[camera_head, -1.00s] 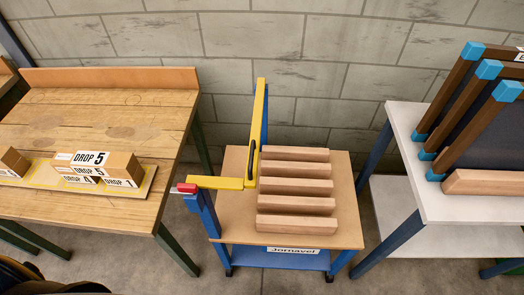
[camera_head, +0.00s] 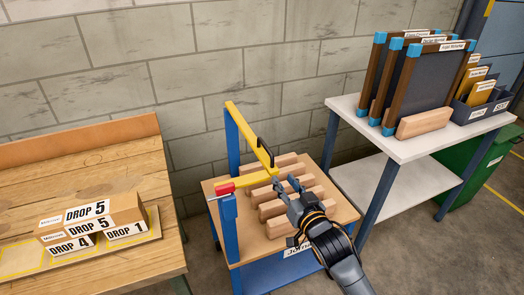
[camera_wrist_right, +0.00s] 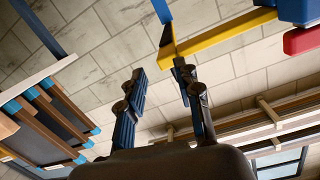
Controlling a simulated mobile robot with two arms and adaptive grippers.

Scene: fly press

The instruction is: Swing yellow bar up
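The yellow bar (camera_head: 247,132) slopes from the top of a tall blue post down toward the front of the press table. A black handle (camera_head: 265,151) sits along it. A shorter yellow arm (camera_head: 254,179) meets its low end, with a red block (camera_head: 225,188) at the arm's left. My right gripper (camera_head: 287,183) is open and empty, its fingertips close to the bar's low end. In the right wrist view the fingers (camera_wrist_right: 158,72) are spread, one tip near or overlapping the yellow bar (camera_wrist_right: 215,37); contact cannot be told. My left gripper is not in view.
Several wooden blocks (camera_head: 286,160) lie on the press table (camera_head: 214,184), under and beside my right gripper. A wooden bench (camera_head: 75,180) with DROP boxes (camera_head: 92,215) stands left. A white table (camera_head: 349,111) with framed panels and a green bin (camera_head: 480,155) stand right.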

